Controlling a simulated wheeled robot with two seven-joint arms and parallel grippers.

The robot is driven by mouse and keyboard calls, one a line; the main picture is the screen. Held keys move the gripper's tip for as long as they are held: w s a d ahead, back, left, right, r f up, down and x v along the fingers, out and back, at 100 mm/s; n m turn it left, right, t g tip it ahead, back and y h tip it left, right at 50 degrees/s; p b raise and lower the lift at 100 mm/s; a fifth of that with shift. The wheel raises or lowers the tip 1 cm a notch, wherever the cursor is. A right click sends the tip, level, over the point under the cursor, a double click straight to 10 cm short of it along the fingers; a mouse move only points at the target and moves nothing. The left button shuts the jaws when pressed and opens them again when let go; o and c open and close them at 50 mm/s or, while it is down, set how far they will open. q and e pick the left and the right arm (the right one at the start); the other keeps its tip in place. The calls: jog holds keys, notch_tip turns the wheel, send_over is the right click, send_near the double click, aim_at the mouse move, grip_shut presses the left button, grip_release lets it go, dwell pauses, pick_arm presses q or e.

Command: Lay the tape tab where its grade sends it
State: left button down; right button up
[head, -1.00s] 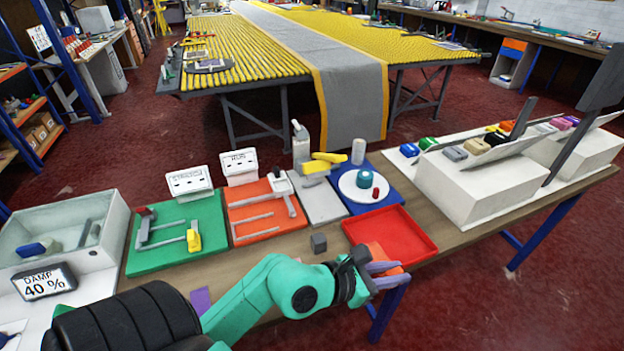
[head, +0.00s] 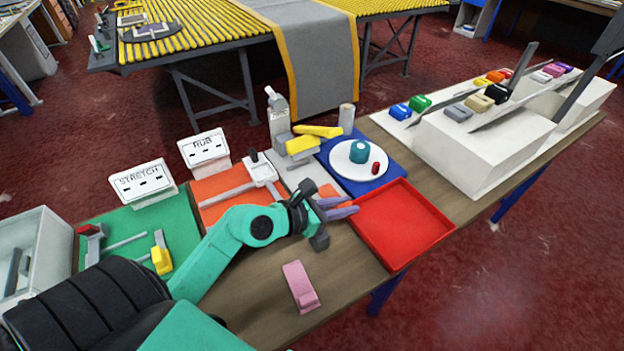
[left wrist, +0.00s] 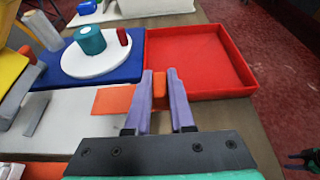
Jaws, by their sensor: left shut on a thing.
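My left gripper (head: 350,206) has its purple fingers shut on the orange tape tab (left wrist: 160,90), just short of the red tray (head: 392,262). An orange flap (left wrist: 113,100) shows beside the left finger in the left wrist view, seemingly part of the tab; its height over the surface is unclear. The tray (left wrist: 200,93) is empty. The STRETCH sign (head: 143,185) stands behind a green board (head: 125,262), the RUB sign (head: 203,149) behind an orange board (head: 210,212). A dark shape (left wrist: 303,159) at the left wrist view's edge may be my right gripper.
A white plate (head: 345,167) on a blue mat holds a teal roll (head: 359,152) and a red piece (head: 376,168). White stands (head: 485,150) fill the right.

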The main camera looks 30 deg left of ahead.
pick_arm(q)
jog(key=w+a, duration=0.2)
jog(key=a, duration=0.1)
jog(key=w+a, duration=0.2)
jog(key=a, duration=0.2)
jog(key=w+a+p, duration=0.1)
jog(key=w+a, duration=0.1)
jog(key=a, duration=0.1)
jog(key=shift+w+a, duration=0.1)
jog(key=shift+a, duration=0.15)
jog(key=f, duration=0.3)
jog(key=shift+w+a+f+p, duration=0.1)
jog(key=shift+a+f+p, duration=0.1)
jog(key=shift+p, duration=0.1)
jog(key=shift+f, duration=0.1)
pick_arm(e)
jog(key=shift+w+a+r, duration=0.2)
jog(key=shift+a+r, duration=0.4)
jog(key=shift+r, duration=0.15)
pick_arm(q)
jog(key=shift+f, duration=0.1)
jog(key=c, duration=0.8)
grip_release()
pick_arm(e)
jog(key=shift+d, duration=0.25)
